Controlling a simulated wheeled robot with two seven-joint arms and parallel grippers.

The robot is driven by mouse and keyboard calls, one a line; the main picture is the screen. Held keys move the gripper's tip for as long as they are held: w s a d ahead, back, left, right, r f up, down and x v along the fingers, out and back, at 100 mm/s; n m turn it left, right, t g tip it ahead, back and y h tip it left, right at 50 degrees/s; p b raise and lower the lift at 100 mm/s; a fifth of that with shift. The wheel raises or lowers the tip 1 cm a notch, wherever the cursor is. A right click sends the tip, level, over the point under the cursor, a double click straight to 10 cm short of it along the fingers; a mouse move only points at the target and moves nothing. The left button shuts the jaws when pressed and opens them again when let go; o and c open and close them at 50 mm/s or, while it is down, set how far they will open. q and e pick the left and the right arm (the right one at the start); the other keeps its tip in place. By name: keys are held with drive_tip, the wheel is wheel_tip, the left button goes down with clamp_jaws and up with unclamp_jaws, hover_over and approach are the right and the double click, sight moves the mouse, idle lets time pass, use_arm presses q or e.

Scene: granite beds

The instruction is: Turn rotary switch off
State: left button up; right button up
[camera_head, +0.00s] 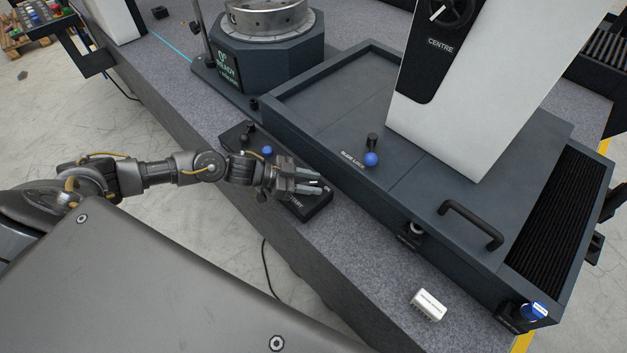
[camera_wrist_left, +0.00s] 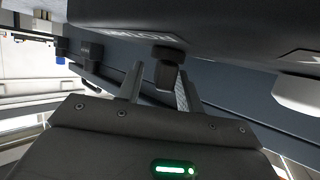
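A dark control box (camera_head: 311,206) with partly covered white lettering lies on the granite bed. My left gripper (camera_head: 320,182) reaches over it from the left and hides part of its top. In the left wrist view, a short black knob (camera_wrist_left: 166,76) shows between the fingertips of my left gripper (camera_wrist_left: 160,78). The fingers are apart, and the knob sits nearer the right finger. I cannot tell whether either finger touches it. White lettering beside the knob is only partly readable, so I cannot read its setting. My right gripper is not in view.
A dark machine table with a blue-ball lever (camera_head: 371,159) and a bar handle (camera_head: 470,225) stands right of the gripper. Another blue knob (camera_head: 267,151) is behind the wrist. A white block (camera_head: 428,305) lies at the front. The granite between is clear.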

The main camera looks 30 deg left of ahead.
use_arm(q)
drive_tip(key=shift+w+d+f, duration=0.15)
drive_tip(key=shift+w+d, duration=0.1)
drive_tip(key=shift+d, duration=0.1)
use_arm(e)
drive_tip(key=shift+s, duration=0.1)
use_arm(q)
drive_tip(key=shift+c, duration=0.2)
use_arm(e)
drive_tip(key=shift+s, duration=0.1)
use_arm(q)
clamp_jaws()
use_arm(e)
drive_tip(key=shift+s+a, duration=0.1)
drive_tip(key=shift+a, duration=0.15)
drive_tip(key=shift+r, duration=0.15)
